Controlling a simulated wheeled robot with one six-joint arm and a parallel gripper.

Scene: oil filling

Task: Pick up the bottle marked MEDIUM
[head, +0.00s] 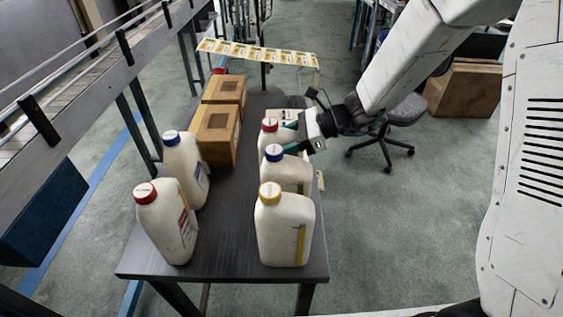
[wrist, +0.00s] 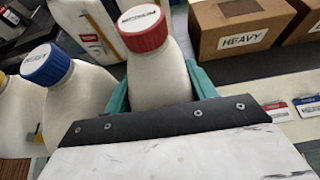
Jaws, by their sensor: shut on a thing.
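A white bottle with a red cap (head: 270,125) is at the far right of the dark table, partly hidden behind a blue-capped bottle. In the wrist view the same bottle (wrist: 158,75) has a cap label that is blurred but looks like MEDIUM. My gripper (head: 287,137) reaches in from the right. Its teal fingers are on both sides of this bottle and shut on it, as the wrist view shows. The bottle looks upright; I cannot tell whether its base touches the table.
The blue-capped bottle (head: 287,172) stands close in front, with a yellow-capped bottle (head: 285,232) nearer. Another red-capped bottle (head: 168,225) and blue-capped bottle (head: 187,172) stand left. Cardboard boxes (head: 217,135) sit at the back left. The table's middle (head: 230,215) is clear.

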